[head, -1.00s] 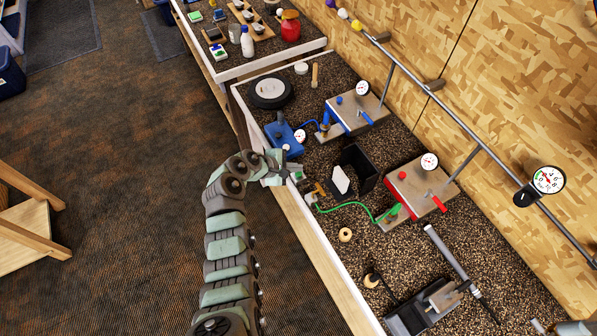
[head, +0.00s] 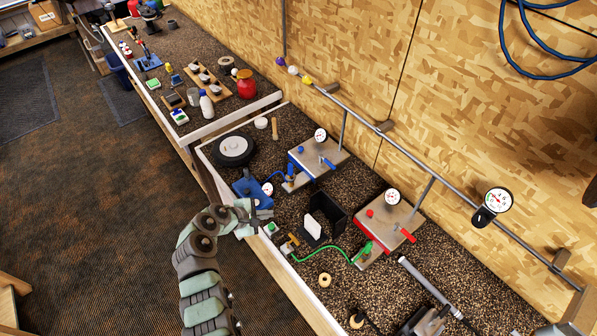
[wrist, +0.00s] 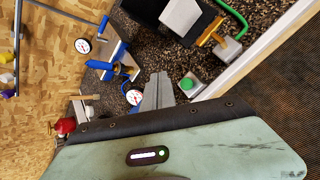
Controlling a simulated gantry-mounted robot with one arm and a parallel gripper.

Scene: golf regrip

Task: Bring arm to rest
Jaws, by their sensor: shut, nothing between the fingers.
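My gripper (head: 250,222) is at the near edge of the workbench (head: 285,283), just in front of the blue device with a gauge (head: 252,192). Its fingers are together and hold nothing. In the wrist view the shut fingers (wrist: 158,92) point up toward the bench, between the blue gauge device and the small box with a green button (wrist: 188,84). My arm (head: 204,290) reaches up from the lower part of the head view and is bent near the wrist.
A green-button box (head: 270,229) sits close right of my gripper. A black holder (head: 327,213), a red-trimmed station (head: 389,222), a blue-trimmed station (head: 318,158) and a wheel (head: 234,150) stand on the bench. The carpeted floor (head: 95,200) at left is open.

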